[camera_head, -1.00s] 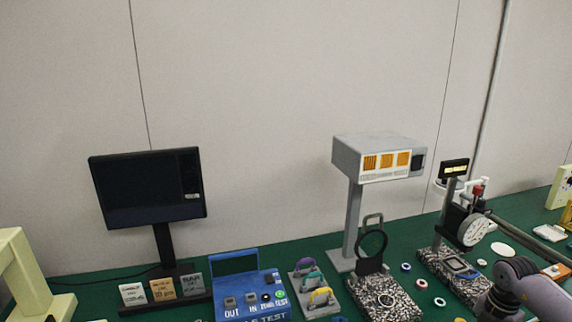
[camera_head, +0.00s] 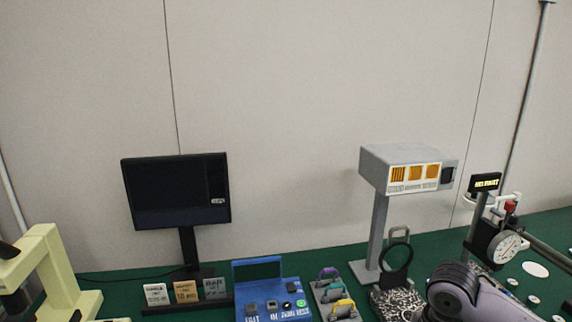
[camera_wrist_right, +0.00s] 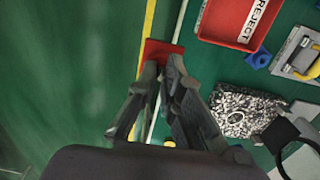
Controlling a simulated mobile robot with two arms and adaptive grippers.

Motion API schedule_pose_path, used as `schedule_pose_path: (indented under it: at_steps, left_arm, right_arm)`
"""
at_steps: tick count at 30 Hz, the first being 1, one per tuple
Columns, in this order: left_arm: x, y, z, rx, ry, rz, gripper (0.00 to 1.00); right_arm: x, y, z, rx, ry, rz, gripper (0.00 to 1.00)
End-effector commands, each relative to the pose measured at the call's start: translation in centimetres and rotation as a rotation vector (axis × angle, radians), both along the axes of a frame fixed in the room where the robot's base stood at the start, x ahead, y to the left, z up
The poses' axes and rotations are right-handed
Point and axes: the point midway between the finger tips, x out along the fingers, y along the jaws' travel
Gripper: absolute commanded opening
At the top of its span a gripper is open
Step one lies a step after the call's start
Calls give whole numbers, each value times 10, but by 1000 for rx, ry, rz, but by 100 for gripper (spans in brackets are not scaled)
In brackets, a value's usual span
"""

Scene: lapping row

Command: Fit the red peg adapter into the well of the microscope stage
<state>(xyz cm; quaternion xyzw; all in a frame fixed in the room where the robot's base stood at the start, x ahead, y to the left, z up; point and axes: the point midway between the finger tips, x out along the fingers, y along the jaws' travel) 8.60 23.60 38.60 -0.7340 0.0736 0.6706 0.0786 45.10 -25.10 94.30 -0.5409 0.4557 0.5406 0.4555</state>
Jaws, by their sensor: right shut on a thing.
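My right gripper (camera_wrist_right: 161,66) is shut on a flat red piece, the red peg adapter (camera_wrist_right: 163,47), which shows beyond the fingertips in the right wrist view. The fingers hide its near part, and no peg can be made out. A cream-coloured frame (camera_head: 48,262), which looks like the microscope, stands at the far left of the head view, cut off by the lower edge. Its stage and well do not show. My left gripper is in neither view.
A dark monitor (camera_head: 176,190), blue test box (camera_head: 262,295) and dial gauge (camera_head: 506,246) stand on the bench.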

Motion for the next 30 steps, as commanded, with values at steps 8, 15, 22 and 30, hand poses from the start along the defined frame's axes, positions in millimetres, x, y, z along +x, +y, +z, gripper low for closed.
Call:
schedule_pose_path:
  at_steps: [8,15,22,30]
  left_arm:
    - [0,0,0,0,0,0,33]
    - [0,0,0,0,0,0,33]
    - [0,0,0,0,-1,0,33]
    - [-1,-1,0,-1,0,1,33]
  right_arm:
    - [-40,42,22,0,-2,823,0]
    - [-64,58,32,-1,-1,1281,0]
    - [-70,60,36,-6,0,1404,0]
    - [-70,61,35,0,1,1403,0]
